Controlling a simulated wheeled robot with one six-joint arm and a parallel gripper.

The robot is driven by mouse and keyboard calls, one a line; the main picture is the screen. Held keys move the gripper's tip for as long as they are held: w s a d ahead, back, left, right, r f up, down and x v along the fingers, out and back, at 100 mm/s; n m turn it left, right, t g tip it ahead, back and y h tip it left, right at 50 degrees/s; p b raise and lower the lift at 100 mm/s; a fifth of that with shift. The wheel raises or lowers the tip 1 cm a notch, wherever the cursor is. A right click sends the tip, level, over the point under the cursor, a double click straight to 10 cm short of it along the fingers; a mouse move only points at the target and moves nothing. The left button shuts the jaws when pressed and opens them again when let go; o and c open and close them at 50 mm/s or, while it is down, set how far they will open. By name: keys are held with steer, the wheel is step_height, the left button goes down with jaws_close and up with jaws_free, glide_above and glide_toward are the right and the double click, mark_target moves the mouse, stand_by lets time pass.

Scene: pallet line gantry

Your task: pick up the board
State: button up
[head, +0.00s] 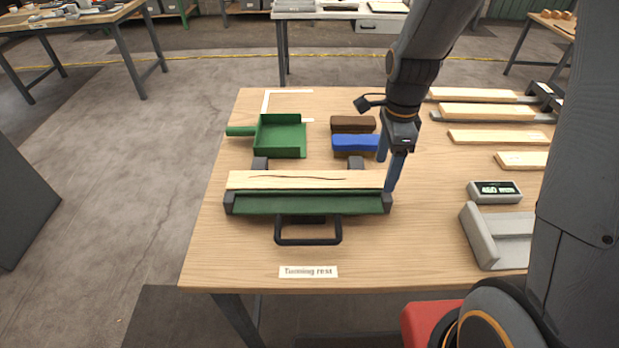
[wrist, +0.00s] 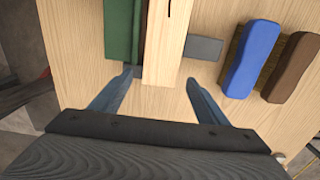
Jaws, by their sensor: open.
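A long pale wooden board (head: 285,180) with a dark crack-like line lies along the green turning rest (head: 300,204), on the near part of the table. It also shows in the wrist view (wrist: 167,35), beside the rest's green strip (wrist: 118,30). My gripper (head: 389,173) is at the board's right end in the head view. In the wrist view my gripper's (wrist: 160,76) two blue-grey fingers are spread, one on each side of the board's end, with nothing clamped. I cannot tell how far the fingertips have come down beside the board.
A blue block (head: 354,143) and a brown block (head: 353,124) lie behind the rest, with a green dustpan-like tray (head: 282,138) to their left. Several other boards (head: 498,136) lie at the right. A small display (head: 495,191) and a grey holder (head: 484,238) stand at front right.

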steer(key=shift+f, duration=1.25)
steer(key=c, duration=1.4)
steer(key=shift+r, duration=0.1)
